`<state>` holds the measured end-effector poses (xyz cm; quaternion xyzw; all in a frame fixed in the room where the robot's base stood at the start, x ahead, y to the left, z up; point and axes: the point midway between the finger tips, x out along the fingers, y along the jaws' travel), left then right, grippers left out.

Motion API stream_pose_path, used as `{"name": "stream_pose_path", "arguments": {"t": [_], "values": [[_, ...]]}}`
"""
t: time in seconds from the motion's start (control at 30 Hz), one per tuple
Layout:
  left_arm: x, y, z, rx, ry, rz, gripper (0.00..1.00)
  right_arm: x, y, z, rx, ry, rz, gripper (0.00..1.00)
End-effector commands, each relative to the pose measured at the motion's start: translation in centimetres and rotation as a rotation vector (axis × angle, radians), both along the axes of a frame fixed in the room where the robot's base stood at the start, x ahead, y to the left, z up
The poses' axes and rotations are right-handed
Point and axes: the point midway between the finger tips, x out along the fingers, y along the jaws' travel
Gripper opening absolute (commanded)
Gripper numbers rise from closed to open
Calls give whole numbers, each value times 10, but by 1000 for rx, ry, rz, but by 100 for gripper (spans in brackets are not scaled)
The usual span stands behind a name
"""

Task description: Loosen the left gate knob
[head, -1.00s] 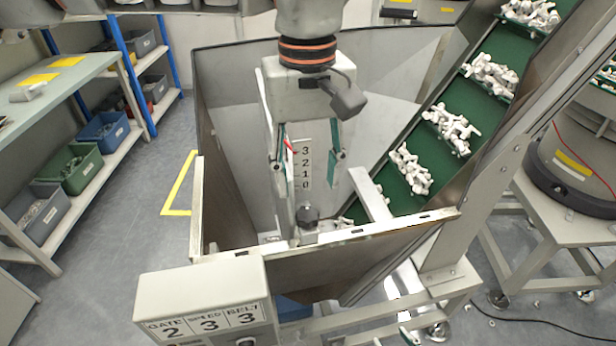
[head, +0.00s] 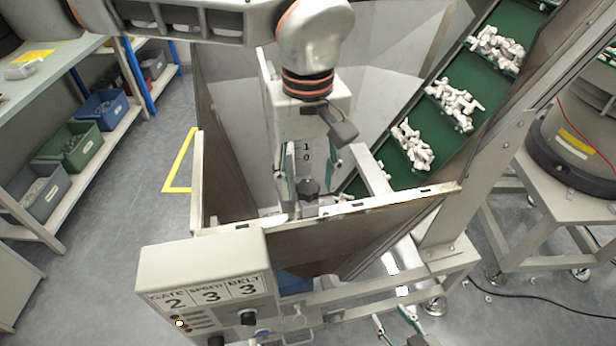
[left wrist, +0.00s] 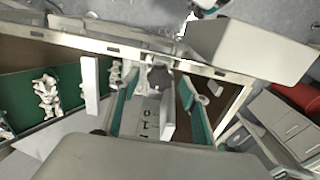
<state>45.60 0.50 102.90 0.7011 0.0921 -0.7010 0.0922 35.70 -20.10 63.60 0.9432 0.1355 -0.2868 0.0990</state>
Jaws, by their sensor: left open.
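The left gate knob is a dark, lobed knob (head: 310,187) just behind the hopper's front rim. It also shows in the left wrist view (left wrist: 159,77). My left gripper (head: 309,171) comes down from above, its teal-lined fingers apart, one on either side and just above the knob. In the left wrist view the open fingers (left wrist: 158,95) point at the knob with a gap between them; I see no contact. A gate scale (head: 306,153) shows 1 and 0 between the fingers, its upper part hidden. My right gripper (head: 396,322) is partly visible at the bottom edge, fingertips apart and empty.
The hopper's front rim (head: 380,202) runs close to the knob. A control box (head: 205,270) reading GATE 2, SPEED 3, BELT 3 stands in front. A green conveyor (head: 480,100) carrying white parts rises at the right. Shelves with bins (head: 75,145) stand at the left.

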Motion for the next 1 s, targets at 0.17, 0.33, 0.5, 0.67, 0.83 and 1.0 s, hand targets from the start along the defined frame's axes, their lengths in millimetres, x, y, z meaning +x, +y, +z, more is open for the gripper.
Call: {"name": "stream_pose_path", "arguments": {"t": [0.17, 0.33, 0.5, 0.67, 0.83, 1.0], "values": [[0, 0, 0, 0, 0, 0, 14, 0, 0, 0, 0, 0, 0, 40], [0, 0, 0, 0, 0, 0, 7, -1, -1, -2, -1, 3, 0, 40], [0, 0, 0, 0, 0, 16, 7, -2, -1, -4, -2, 7, 0, 40], [0, 0, 0, 0, 0, 73, 7, -2, -1, -4, -3, 8, 1, 40], [0, 0, 0, 0, 0, 183, 7, -2, -1, -4, -3, 7, 0, 40], [0, 0, 0, 0, 0, 336, 7, -2, -1, -3, -3, 6, 0, 40]]}}
